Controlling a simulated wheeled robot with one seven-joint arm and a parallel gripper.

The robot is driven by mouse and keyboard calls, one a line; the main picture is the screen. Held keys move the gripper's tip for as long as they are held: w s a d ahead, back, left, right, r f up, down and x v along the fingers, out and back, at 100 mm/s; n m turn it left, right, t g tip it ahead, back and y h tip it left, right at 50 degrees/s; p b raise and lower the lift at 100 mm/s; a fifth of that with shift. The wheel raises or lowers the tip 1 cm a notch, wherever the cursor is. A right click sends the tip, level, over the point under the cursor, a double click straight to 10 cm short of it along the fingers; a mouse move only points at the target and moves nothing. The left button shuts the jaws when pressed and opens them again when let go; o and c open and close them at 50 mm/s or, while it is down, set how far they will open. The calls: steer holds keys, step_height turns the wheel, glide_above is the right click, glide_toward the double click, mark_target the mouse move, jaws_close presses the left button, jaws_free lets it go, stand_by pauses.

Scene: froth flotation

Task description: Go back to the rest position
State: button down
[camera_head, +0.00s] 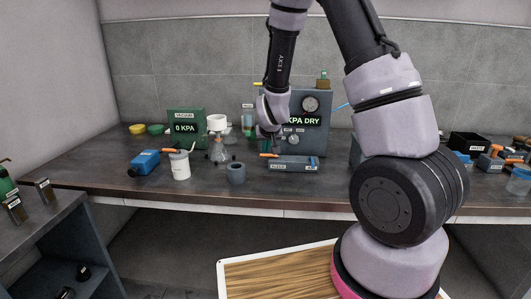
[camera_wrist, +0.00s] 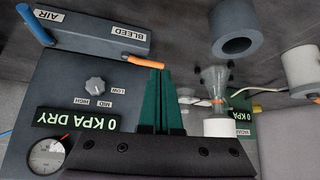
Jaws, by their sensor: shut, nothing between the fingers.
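My gripper (camera_head: 266,137) hangs from the bent arm above the back of the bench, in front of the grey gauge box (camera_head: 322,105). In the wrist view its green fingers (camera_wrist: 160,76) are together with nothing between them. They point toward the bench, beside the box's selector knob (camera_wrist: 95,86). Contact with the box cannot be told. A grey block with an orange lever, labelled AIR and BLEED (camera_wrist: 100,35), lies in front of the box. The gauge box display reads 0 KPA DRY.
A clear flask (camera_head: 219,153), a grey cup (camera_head: 236,173), a white cup (camera_head: 180,166) and a blue tool (camera_head: 144,162) stand left of my gripper. A green vacuum box (camera_head: 186,121) is behind them. Black bins (camera_head: 468,142) are at right. The front bench strip is mostly clear.

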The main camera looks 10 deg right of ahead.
steer(key=s+r+m+y, duration=0.1)
steer(key=s+r+y, duration=0.1)
steer(key=s+r, duration=0.65)
steer(key=s+r+m+y, duration=0.1)
steer(key=s+r, duration=0.3)
steer(key=r, duration=0.9)
steer(key=s+d+r, duration=0.2)
steer(key=s+r, duration=0.2)
steer(key=s, duration=0.4)
steer(key=s+d+r+m, duration=0.1)
steer(key=s+d+r, duration=0.2)
steer(key=s, duration=0.5)
steer(key=shift+s+r+g, duration=0.2)
steer(key=shift+r+g, duration=0.1)
steer(key=shift+r, duration=0.2)
